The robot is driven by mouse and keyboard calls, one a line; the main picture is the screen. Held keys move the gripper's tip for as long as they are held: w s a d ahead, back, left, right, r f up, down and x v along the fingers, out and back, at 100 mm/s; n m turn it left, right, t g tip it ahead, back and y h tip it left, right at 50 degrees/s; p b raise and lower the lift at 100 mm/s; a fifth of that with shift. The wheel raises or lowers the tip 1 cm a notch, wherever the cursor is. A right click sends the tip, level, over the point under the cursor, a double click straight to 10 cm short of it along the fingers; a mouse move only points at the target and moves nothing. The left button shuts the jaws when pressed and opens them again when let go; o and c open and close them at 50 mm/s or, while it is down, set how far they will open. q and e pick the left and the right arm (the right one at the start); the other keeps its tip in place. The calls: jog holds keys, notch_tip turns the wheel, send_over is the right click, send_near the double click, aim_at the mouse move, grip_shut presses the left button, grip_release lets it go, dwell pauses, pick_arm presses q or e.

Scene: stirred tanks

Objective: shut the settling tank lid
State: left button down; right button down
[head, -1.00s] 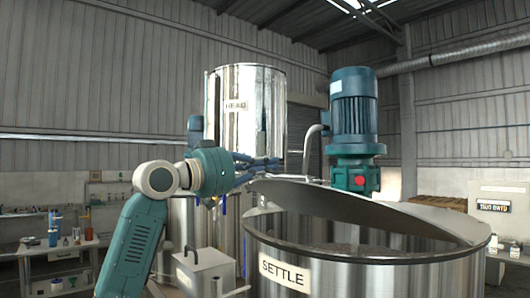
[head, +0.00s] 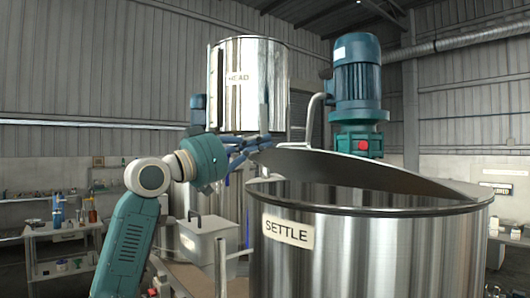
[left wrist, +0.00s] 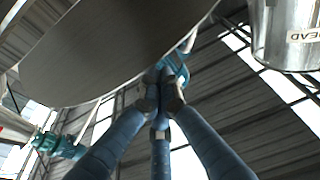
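The settling tank (head: 370,260) is a big steel drum labelled SETTLE. Its grey lid (head: 370,176) is tilted: the left edge stands above the rim and a dark gap shows beneath. My left gripper (head: 264,141) is at the lid's raised left edge. In the left wrist view the lid's underside (left wrist: 110,45) fills the upper left. There the blue fingers of the left gripper (left wrist: 161,88) come together beside the lid's edge, with nothing clearly held between them. Whether they touch the lid I cannot tell. My right gripper is not in view.
A steel tank labelled HEAD (head: 250,100) stands behind the gripper; it also shows in the left wrist view (left wrist: 288,28). A teal motor (head: 357,85) rises behind the lid. A grey box (head: 203,240) with a handle stands left of the settling tank.

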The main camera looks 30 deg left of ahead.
pick_arm(q)
notch_tip(320, 180, down, 9)
jog(key=s+t+b, duration=0.2)
jog(key=b, duration=0.8)
jog(key=shift+a+h, duration=0.4)
jog(key=shift+s+r, duration=0.1)
jog(key=shift+r, duration=0.15)
